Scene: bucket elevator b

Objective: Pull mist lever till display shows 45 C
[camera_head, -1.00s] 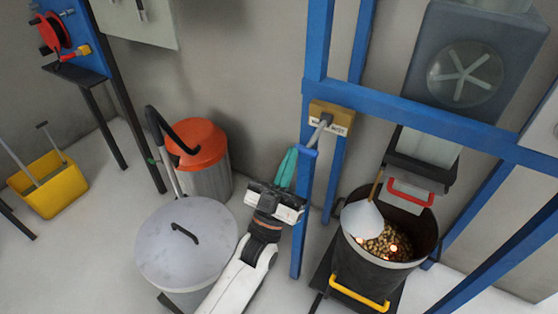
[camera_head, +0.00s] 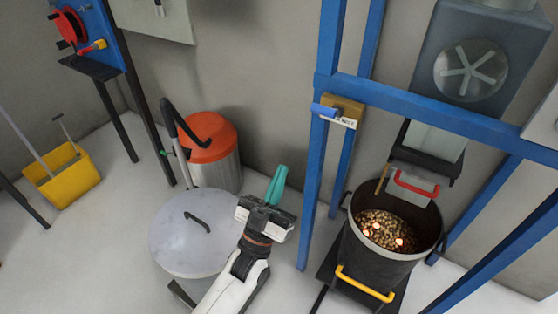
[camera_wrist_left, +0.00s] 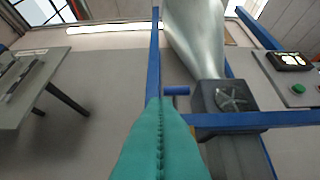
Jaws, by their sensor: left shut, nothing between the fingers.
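The mist lever's box (camera_head: 345,108) is tan with a white label and sits on the blue frame. The lever's blue handle (camera_head: 325,110) sticks out at the box's left side; it also shows in the left wrist view (camera_wrist_left: 177,90). My left gripper (camera_head: 279,174) has teal fingers, shut together and empty, below and left of the handle and apart from it. In the left wrist view the shut fingers (camera_wrist_left: 160,115) point up toward the frame. A dark display (camera_wrist_left: 290,60) sits on a panel at the right; I cannot read it. My right gripper is out of view.
A dark drum (camera_head: 380,262) with nut-like contents and glowing spots stands right of the frame post. A grey lidded bin (camera_head: 180,245) and an orange-topped bin (camera_head: 212,145) stand left of my gripper. A yellow bucket (camera_head: 65,180) is far left.

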